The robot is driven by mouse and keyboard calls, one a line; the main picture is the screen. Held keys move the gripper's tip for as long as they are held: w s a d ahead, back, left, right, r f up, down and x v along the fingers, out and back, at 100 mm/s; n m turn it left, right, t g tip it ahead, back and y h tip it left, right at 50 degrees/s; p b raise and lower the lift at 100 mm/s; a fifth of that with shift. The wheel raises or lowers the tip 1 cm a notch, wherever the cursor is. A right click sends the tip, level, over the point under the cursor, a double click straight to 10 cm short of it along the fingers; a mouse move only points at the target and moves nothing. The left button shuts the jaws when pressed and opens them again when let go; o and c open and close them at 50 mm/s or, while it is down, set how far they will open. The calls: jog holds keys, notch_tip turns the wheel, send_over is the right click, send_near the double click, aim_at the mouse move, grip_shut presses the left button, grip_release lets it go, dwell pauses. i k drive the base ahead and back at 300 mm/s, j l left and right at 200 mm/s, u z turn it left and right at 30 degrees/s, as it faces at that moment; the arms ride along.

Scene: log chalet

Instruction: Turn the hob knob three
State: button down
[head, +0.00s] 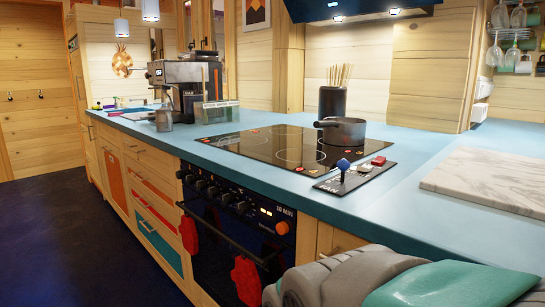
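A row of several dark hob knobs (213,191) runs along the top of the black oven front (225,245), below the counter edge. Their markings are too small for me to tell which is number three or how each is turned. An orange knob (282,228) sits at the right end of this panel, under a "10 MIN" label. The black glass hob (270,146) lies in the blue counter above. My grey and teal arm fills the lower right corner, in front of the counter and cabinet. No gripper fingers show.
A grey pot (341,131) stands on the hob's right rear. A panel with a blue lever (344,166) is on the counter at the front. Red oven mitts (246,280) hang on the oven front. A marble board (490,178) lies right. The dark floor (85,240) is clear at left.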

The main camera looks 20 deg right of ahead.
aim_at(200, 185)
jog(key=j+z, duration=0.25)
jog(key=z, duration=0.2)
jog(key=k+j+z, duration=0.15)
jog(key=z, duration=0.3)
jog(key=k+j+z, duration=0.1)
jog(key=j, duration=0.3)
jog(key=k+j+z, duration=0.15)
jog(key=k+j, duration=0.15)
jog(key=k+j+z, duration=0.1)
jog(key=k+j, duration=0.15)
jog(key=j, duration=0.25)
jog(key=i, duration=0.75)
